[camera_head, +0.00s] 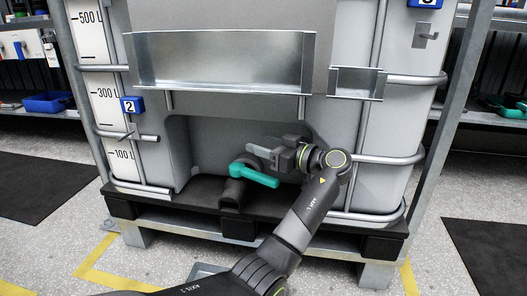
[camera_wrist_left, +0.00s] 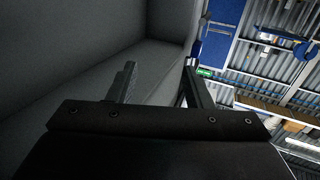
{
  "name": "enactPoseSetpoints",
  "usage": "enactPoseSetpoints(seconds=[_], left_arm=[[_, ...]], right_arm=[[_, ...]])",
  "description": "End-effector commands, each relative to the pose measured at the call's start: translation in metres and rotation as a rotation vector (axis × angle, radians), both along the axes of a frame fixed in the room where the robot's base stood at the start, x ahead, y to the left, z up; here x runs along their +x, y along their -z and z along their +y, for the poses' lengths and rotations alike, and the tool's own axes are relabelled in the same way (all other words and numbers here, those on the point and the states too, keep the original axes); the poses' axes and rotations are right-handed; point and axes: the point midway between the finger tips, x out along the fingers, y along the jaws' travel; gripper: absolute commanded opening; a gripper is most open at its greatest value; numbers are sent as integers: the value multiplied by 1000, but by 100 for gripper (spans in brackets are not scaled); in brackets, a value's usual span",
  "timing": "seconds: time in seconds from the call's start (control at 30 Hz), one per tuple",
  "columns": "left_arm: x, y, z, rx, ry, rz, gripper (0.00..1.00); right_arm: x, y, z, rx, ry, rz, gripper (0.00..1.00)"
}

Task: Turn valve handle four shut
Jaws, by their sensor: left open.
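A teal valve handle (camera_head: 254,174) sits in the recess at the bottom front of the white tank, above a dark outlet pipe (camera_head: 232,194). No number four shows on or near it. My left gripper (camera_head: 273,156) points left into the recess, close to the right end of the handle; whether they touch I cannot tell. In the left wrist view its two fingers (camera_wrist_left: 160,84) stand apart with nothing seen between them, and the handle does not show there. My right gripper is not in view.
The tank stands in a metal cage on a black pallet (camera_head: 160,212). Blue tags read 2 (camera_head: 132,105) and 3 (camera_head: 425,3). A cage tube (camera_head: 388,159) runs right of the gripper.

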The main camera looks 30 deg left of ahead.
Motion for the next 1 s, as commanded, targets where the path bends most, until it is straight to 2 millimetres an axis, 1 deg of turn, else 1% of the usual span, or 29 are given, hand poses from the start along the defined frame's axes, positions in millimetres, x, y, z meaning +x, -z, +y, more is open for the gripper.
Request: enactPoseSetpoints(seconds=[0.03, 0.07, 0.3, 0.33, 0.47, 0.53, 0.67, 0.83, 1.0], left_arm=[[0, -5, 0, 0, 0, 1, 45], [0, -6, 0, 0, 0, 1, 45], [0, -6, 0, 0, 0, 1, 45], [0, -6, 0, 0, 0, 1, 44], [2, -4, 2, 0, 17, 11, 27], [6, -1, 5, 2, 53, 30, 18], [18, 10, 13, 10, 184, 89, 1], [34, 31, 19, 31, 429, 167, 0], [40, 48, 13, 66, 680, 201, 0]], right_arm=[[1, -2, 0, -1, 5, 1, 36], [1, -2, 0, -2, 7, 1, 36], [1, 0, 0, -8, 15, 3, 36], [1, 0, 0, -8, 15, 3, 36], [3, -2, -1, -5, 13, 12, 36], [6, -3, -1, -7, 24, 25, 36], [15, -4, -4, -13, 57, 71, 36], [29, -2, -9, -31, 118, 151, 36], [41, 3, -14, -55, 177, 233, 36]])
